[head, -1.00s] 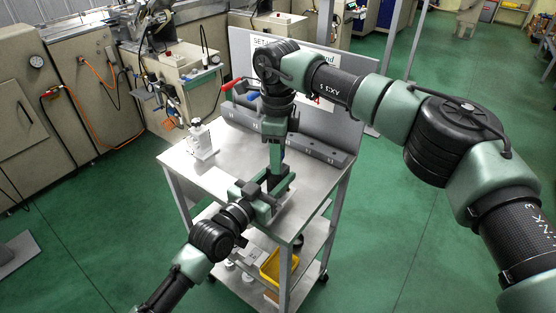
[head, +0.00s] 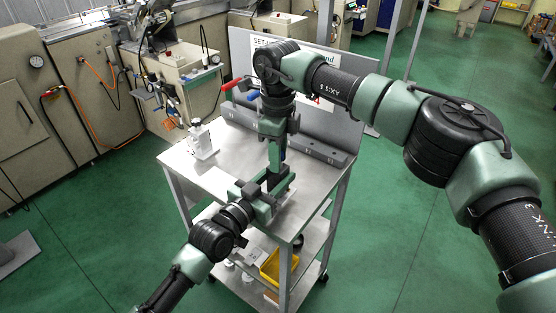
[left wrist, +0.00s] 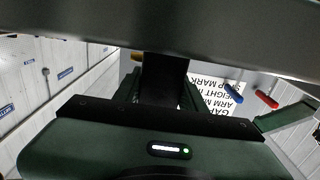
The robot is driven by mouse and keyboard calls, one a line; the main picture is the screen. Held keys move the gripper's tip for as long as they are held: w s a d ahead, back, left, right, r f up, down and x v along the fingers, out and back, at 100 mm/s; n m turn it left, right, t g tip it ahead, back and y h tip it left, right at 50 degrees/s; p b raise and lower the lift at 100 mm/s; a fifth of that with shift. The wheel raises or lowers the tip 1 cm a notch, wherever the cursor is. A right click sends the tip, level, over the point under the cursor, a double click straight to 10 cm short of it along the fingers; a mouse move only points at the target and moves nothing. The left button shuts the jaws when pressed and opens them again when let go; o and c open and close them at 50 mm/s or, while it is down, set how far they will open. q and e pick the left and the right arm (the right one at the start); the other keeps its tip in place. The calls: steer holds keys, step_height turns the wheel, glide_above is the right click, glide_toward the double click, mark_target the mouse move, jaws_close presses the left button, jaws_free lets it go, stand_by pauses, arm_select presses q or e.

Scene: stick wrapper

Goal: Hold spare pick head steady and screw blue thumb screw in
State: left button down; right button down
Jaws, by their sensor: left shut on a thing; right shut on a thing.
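My left gripper (head: 268,194) comes in low from the left over the front of the cart top and is shut on a dark part, apparently the spare pick head, mostly hidden by its jaws. In the left wrist view a black block (left wrist: 165,78) shows between its fingers. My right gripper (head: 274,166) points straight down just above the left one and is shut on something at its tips. The blue thumb screw cannot be made out; the jaws hide that spot. I cannot tell how deep the screw sits.
Red (head: 232,84) and blue (head: 253,96) handles show before the back panel (head: 240,48). A yellow bin (head: 277,268) sits on the lower shelf.

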steer(key=m, duration=1.4)
steer(key=shift+m, duration=0.4)
steer(key=m, duration=0.5)
steer(key=shift+m, duration=0.3)
steer(key=c, duration=1.4)
jaws_free()
steer(key=shift+o, duration=0.2)
